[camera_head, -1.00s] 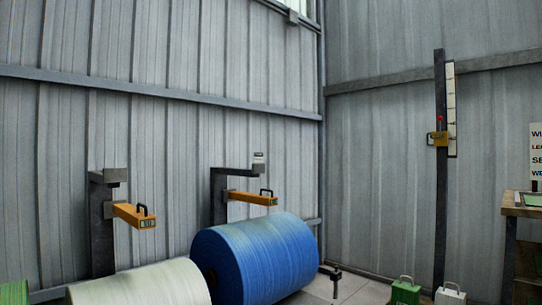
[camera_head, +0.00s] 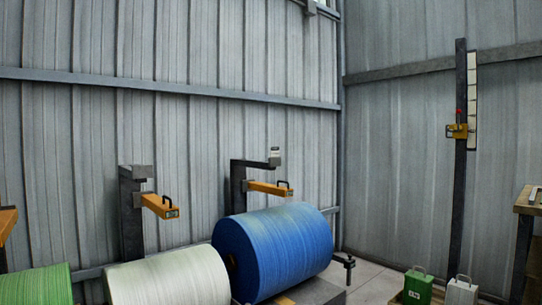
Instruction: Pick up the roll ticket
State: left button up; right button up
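No object is clearly readable as the roll ticket. A small pale tag-like piece (camera_head: 274,156) stands on top of the dark bracket above the blue roll (camera_head: 280,250); its markings are too small to read. A white roll (camera_head: 170,280) lies left of the blue one, and part of a green roll (camera_head: 38,286) shows at the lower left. Neither of my grippers is in view.
Orange arms with black handles (camera_head: 160,206) (camera_head: 268,188) project from dark posts behind the rolls. A tall dark post (camera_head: 459,180) carries a yellow slider. Green (camera_head: 417,289) and white (camera_head: 461,291) weights stand lower right, near a wooden bench (camera_head: 530,200). Floor shows between.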

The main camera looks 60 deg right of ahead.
aim_at(274, 151)
jog(key=i+j+z, duration=0.15)
jog(key=j, duration=0.25)
jog(key=i+j+z, duration=0.2)
jog(key=j, duration=0.25)
jog(key=j+z, duration=0.15)
jog(key=j, duration=0.25)
jog(key=l+z, duration=0.1)
jog(key=z, duration=0.3)
jog(key=i+z, duration=0.1)
jog(key=z, duration=0.3)
jog(key=i+l+z, duration=0.1)
jog(key=z, duration=0.7)
jog(key=i, duration=0.75)
